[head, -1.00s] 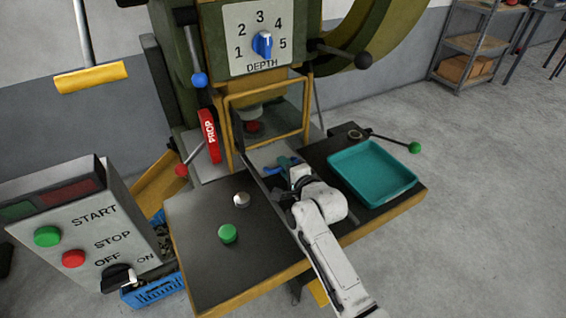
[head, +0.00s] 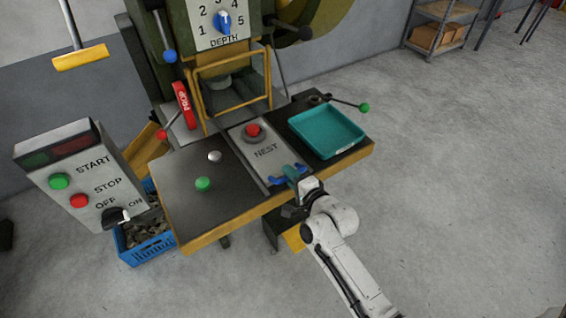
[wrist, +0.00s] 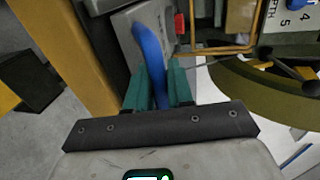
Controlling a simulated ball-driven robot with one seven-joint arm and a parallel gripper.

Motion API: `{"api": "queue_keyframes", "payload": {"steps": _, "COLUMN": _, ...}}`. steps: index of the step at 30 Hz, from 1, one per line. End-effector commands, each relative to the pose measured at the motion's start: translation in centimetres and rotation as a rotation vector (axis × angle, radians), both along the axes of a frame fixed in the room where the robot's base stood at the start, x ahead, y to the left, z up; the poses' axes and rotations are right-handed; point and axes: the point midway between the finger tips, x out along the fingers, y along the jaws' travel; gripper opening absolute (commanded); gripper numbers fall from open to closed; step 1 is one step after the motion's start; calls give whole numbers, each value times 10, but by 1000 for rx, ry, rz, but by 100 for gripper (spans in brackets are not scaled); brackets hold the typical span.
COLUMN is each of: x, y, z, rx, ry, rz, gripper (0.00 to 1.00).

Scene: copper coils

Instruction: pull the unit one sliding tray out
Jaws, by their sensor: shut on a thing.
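The sliding tray (head: 257,139) is a grey plate marked NEST, drawn out of the press along the black table. A red round piece (head: 252,130) sits on it near its far end. A blue handle (head: 276,180) is at its near end, by the table's front edge. My gripper (head: 291,176) is shut on this handle. In the wrist view the teal fingers of my gripper (wrist: 158,88) close around the blue bar of the handle (wrist: 149,52). Part of the handle is hidden behind the fingers.
A teal bin (head: 326,132) stands right of the tray on the table (head: 195,207). Green (head: 203,184) and white (head: 214,156) knobs are left of it. A yellow guard frame (head: 232,84) is behind. A START/STOP box (head: 85,170) stands at the left, above a blue crate (head: 147,248).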

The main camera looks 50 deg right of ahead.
Motion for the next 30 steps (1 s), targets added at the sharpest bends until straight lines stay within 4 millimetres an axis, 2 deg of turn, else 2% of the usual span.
{"api": "queue_keyframes", "payload": {"steps": 7, "x": -14, "y": 3, "z": -1, "rx": 2, "ry": 3, "rz": 0, "gripper": 0}}
{"api": "queue_keyframes", "payload": {"steps": 20, "x": -16, "y": 4, "z": -1, "rx": 0, "ry": 2, "rz": -1, "gripper": 0}}
{"api": "queue_keyframes", "payload": {"steps": 21, "x": -15, "y": 4, "z": -1, "rx": 0, "ry": 2, "rz": -1, "gripper": 24}}
{"api": "queue_keyframes", "payload": {"steps": 26, "x": -15, "y": 4, "z": -1, "rx": 0, "ry": 1, "rz": 0, "gripper": 39}}
{"api": "queue_keyframes", "payload": {"steps": 30, "x": -15, "y": 4, "z": -1, "rx": 0, "ry": 0, "rz": 0, "gripper": 39}}
